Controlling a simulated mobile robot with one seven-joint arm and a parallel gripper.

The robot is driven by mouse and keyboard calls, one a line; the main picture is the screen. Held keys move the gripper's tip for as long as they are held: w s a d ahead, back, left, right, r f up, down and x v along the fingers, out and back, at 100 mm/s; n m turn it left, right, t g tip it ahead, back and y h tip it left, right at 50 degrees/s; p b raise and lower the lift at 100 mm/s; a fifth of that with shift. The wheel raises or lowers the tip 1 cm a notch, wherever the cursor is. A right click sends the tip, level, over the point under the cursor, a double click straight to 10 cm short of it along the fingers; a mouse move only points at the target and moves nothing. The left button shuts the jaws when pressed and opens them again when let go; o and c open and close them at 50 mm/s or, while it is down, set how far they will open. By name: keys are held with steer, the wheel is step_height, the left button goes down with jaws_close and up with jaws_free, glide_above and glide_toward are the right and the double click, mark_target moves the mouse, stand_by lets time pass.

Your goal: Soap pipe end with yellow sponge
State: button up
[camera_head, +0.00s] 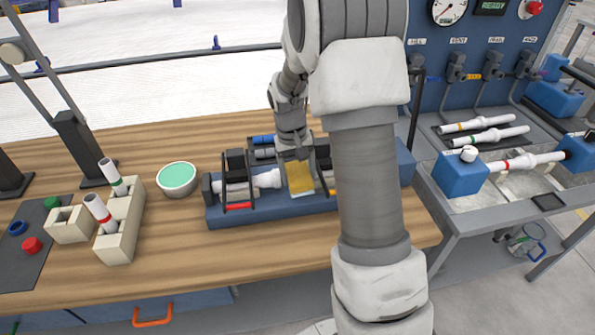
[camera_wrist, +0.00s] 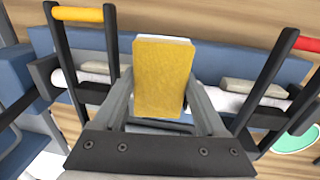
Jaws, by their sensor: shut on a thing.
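My gripper (camera_wrist: 160,100) is shut on the yellow sponge (camera_wrist: 163,77), which has a pale back side. In the head view the sponge (camera_head: 300,178) hangs over the middle of the blue clamping fixture (camera_head: 265,211), below my gripper (camera_head: 295,155). A white pipe (camera_head: 268,179) lies in the fixture's left clamp, its end close to the sponge. In the wrist view a pipe (camera_wrist: 225,101) shows right of the sponge and another white piece (camera_wrist: 95,72) left of it. Whether the sponge touches a pipe end is hidden.
Beige holders (camera_head: 122,225) with upright pipes stand left of the bowl. Black clamp levers, one with a red handle (camera_wrist: 306,44) and one with a yellow handle (camera_wrist: 78,14), flank my gripper. A test bench (camera_head: 490,195) with pipes stands at right. The front wooden tabletop is clear.

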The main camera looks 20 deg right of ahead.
steer(key=shift+w, duration=0.1)
steer(key=shift+w+d, duration=0.15)
steer(key=shift+w, duration=0.55)
steer(key=shift+s, duration=0.1)
stand_by(0.8)
steer(key=shift+s, duration=0.7)
steer(key=shift+w, duration=0.1)
steer(key=shift+w, duration=0.7)
steer(key=shift+s, duration=0.1)
